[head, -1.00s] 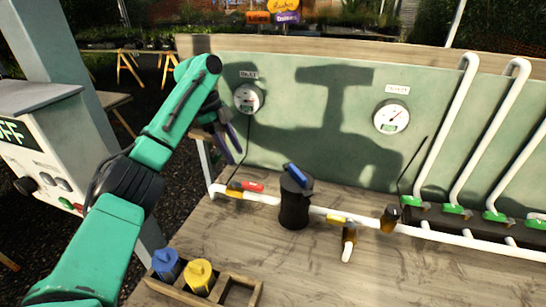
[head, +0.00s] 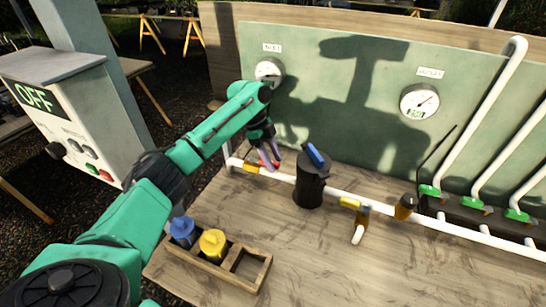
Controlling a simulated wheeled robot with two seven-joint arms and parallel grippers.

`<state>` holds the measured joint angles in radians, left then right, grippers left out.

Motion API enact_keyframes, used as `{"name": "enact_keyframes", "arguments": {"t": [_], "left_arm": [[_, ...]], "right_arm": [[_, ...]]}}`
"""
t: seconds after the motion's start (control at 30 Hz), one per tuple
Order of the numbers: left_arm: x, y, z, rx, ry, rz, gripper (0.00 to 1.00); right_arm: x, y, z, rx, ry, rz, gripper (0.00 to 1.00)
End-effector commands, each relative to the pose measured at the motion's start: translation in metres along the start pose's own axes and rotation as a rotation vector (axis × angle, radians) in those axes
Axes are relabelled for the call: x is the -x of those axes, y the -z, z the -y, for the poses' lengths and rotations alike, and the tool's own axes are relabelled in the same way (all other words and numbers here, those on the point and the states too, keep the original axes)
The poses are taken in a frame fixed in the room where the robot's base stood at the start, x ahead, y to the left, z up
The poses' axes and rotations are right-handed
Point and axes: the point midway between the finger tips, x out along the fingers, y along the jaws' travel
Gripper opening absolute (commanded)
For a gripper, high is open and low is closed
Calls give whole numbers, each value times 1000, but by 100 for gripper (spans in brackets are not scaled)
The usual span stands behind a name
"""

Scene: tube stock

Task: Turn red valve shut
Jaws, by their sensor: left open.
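My left gripper (head: 268,158) reaches down over the left part of the white pipe, its purple fingers open around or just above the red valve handle. The handle is largely hidden behind the fingers, with a small reddish bit showing between them. I cannot tell whether the fingers touch it. The valve's yellow fitting (head: 251,168) shows on the pipe just left of the fingers. My right gripper is not in view.
A black filter housing with a blue handle (head: 311,185) stands right of the gripper. A wooden tray (head: 259,284) holds blue and yellow cartridges. Gauges hang on the green panel (head: 350,115). A control box (head: 60,105) reading OFF stands left. The front right bench is clear.

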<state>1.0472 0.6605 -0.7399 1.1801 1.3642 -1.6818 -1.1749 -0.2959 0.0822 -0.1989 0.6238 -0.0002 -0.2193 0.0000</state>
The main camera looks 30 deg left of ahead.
Motion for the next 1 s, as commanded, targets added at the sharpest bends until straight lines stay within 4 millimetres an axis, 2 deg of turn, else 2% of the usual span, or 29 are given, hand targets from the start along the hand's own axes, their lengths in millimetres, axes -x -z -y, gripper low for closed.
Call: {"name": "enact_keyframes", "arguments": {"t": [0.17, 0.2, 0.3, 1.0], "left_arm": [[0, 0, 0, 0, 0, 0, 52], [0, 0, 0, 0, 0, 0, 37], [0, 0, 0, 0, 0, 0, 0], [1, 0, 0, 0, 1, 0, 0]], "right_arm": [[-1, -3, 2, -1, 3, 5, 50], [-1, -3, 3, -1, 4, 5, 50], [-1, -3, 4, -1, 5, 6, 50], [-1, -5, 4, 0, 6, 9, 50]]}}
